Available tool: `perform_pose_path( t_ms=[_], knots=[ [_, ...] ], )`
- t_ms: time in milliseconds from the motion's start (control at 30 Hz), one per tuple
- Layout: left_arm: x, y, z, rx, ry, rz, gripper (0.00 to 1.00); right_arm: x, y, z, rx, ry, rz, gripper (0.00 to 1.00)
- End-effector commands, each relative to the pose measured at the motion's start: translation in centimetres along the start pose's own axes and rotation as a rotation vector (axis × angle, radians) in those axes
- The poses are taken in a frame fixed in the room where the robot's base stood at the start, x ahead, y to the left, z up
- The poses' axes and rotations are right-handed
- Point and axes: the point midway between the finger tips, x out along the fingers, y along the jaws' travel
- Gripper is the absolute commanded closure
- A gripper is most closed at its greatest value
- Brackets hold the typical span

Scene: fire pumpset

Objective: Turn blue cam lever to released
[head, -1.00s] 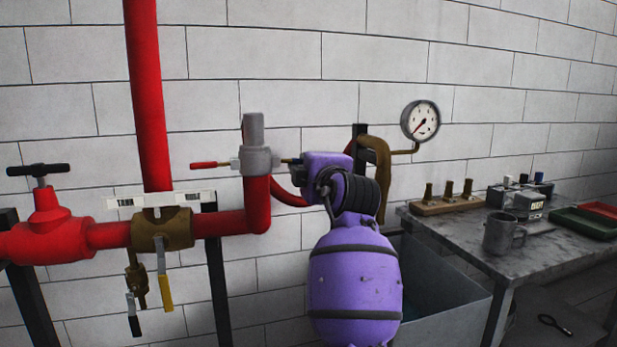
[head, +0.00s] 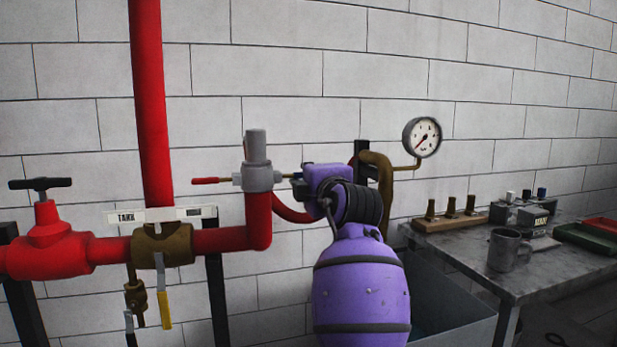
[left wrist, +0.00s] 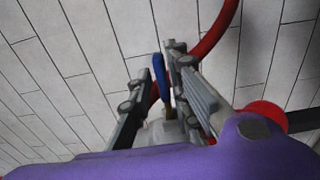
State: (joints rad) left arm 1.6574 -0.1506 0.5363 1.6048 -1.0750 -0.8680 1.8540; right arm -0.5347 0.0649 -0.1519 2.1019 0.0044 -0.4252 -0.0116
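The blue cam lever (left wrist: 161,76) shows in the left wrist view as a narrow blue bar standing between my left gripper's two grey fingers (left wrist: 160,75). The fingers are apart on either side of it; firm contact does not show. The grey coupling (left wrist: 165,132) is below the lever, partly hidden by the purple gripper body. In the head view the coupling (head: 257,178) sits on top of the red pipe, with a red lever (head: 211,181) pointing left. My purple left gripper (head: 304,185) is just right of the coupling and largely hides the blue lever. My right gripper is not in view.
A red valve (head: 48,240) and a brass valve (head: 163,244) with hanging levers are on the left pipe. A pressure gauge (head: 421,137) stands behind my arm. A grey table (head: 470,262) with a mug (head: 507,250) is at right.

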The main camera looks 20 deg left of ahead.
Motion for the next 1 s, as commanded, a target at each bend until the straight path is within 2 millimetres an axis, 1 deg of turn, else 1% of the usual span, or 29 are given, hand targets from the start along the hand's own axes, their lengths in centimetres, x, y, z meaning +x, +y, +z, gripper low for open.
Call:
perform_pose_path(
  t_ms=[167, 267, 367, 600, 700, 833, 1000],
  knots=[
    [-0.1, -0.1, 0.0, 0.002, 0.000, -0.001, 0.83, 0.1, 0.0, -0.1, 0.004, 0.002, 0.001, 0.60],
    [-0.6, -0.1, 0.1, 0.002, -0.001, -0.002, 0.83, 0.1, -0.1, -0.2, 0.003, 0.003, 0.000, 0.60],
    [-2.0, -0.1, 0.1, 0.000, -0.002, -0.002, 0.83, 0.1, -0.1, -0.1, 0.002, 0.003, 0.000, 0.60],
    [-7.2, -0.2, 0.1, -0.002, -0.003, -0.003, 0.83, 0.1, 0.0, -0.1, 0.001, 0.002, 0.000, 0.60],
    [-9.1, -0.1, 0.1, -0.001, -0.002, -0.002, 0.83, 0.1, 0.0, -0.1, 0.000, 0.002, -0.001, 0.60],
    [-10.9, -0.1, 0.0, 0.000, -0.001, -0.001, 0.83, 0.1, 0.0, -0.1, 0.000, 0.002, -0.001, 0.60],
    [-11.9, -0.1, 0.0, 0.001, 0.001, -0.001, 0.83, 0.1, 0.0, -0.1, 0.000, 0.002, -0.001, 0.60]
  ],
)
